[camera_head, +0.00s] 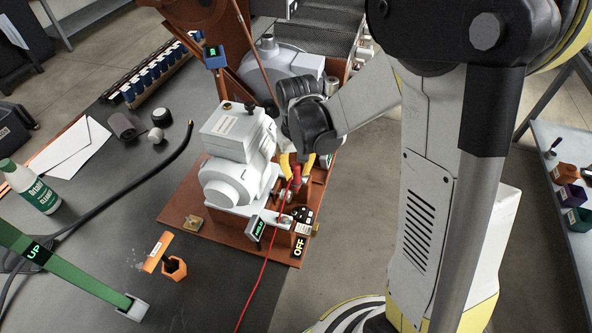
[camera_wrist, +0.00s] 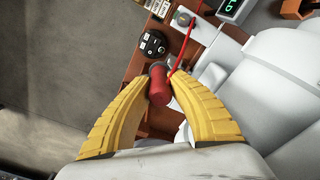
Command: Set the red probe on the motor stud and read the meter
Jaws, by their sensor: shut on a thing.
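My gripper (camera_head: 297,163) is shut on the red probe (camera_head: 296,178), its yellow fingers on both sides of it, beside the grey-white motor housing (camera_head: 232,180). In the wrist view the probe (camera_wrist: 158,88) sits between the fingertips (camera_wrist: 157,72). A red lead runs from it toward the viewer across the table. A small display box with green lettering (camera_head: 257,228), perhaps the meter, stands at the front of the brown base; part of it shows in the wrist view (camera_wrist: 232,8). I cannot make out the stud or whether the probe tip touches it.
A black dial (camera_head: 302,218) and an OFF label (camera_head: 300,246) are at the base's front right.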

